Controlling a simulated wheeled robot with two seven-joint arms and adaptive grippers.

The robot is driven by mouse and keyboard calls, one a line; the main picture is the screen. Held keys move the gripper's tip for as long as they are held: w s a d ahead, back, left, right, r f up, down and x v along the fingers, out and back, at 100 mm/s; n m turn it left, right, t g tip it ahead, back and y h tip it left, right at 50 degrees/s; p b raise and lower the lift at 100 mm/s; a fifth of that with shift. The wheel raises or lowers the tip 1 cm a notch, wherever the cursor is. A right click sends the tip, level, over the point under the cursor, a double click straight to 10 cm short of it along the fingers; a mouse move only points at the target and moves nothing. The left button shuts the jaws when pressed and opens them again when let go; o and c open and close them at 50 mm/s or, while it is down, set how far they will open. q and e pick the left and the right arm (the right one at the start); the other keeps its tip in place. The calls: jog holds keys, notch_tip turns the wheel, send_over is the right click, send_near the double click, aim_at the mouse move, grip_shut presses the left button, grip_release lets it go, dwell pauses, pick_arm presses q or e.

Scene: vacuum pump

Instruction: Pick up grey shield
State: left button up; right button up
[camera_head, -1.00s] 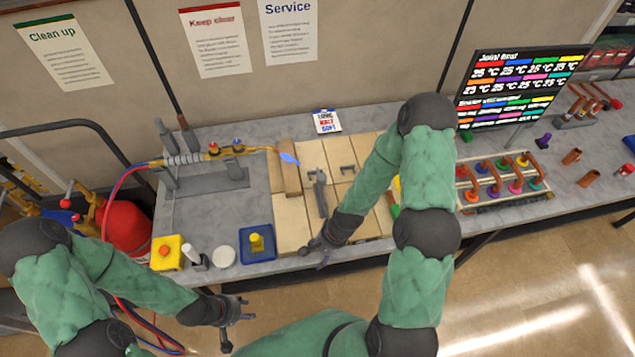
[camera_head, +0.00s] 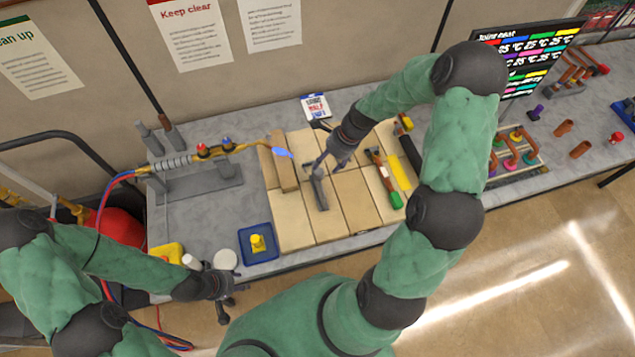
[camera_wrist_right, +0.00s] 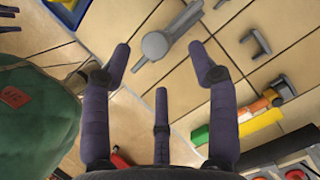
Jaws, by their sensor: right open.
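A grey elongated part with a round end (camera_head: 320,190) lies on the light wooden boards; its round end shows ahead of my fingers in the right wrist view (camera_wrist_right: 155,45). A small grey U-shaped piece (camera_wrist_right: 257,42) lies to its right in that view. I cannot tell which of these is the grey shield. My right gripper (camera_head: 318,163) is over the boards beside the elongated part. Its dark purple fingers are open and empty in the right wrist view (camera_wrist_right: 162,75). My left gripper (camera_head: 226,300) hangs before the table's front edge, its fingers too small to read.
A blue tray with a yellow part (camera_head: 257,243) stands left of the boards (camera_head: 290,225). A green-and-orange tool (camera_head: 385,180) lies to the right. A metal pipe assembly (camera_head: 190,160) with hoses is at the left. A coloured-peg rack (camera_head: 515,155) and a screen stand right.

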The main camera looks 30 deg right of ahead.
aim_at(320, 171)
jog(key=shift+s+a+f, duration=0.1)
jog(key=shift+a+f, duration=0.1)
jog(key=shift+f, duration=0.35)
jog(key=shift+p+x, duration=0.35)
jog(key=shift+x, duration=2.45)
jog(key=shift+a+r, duration=0.1)
grip_shut()
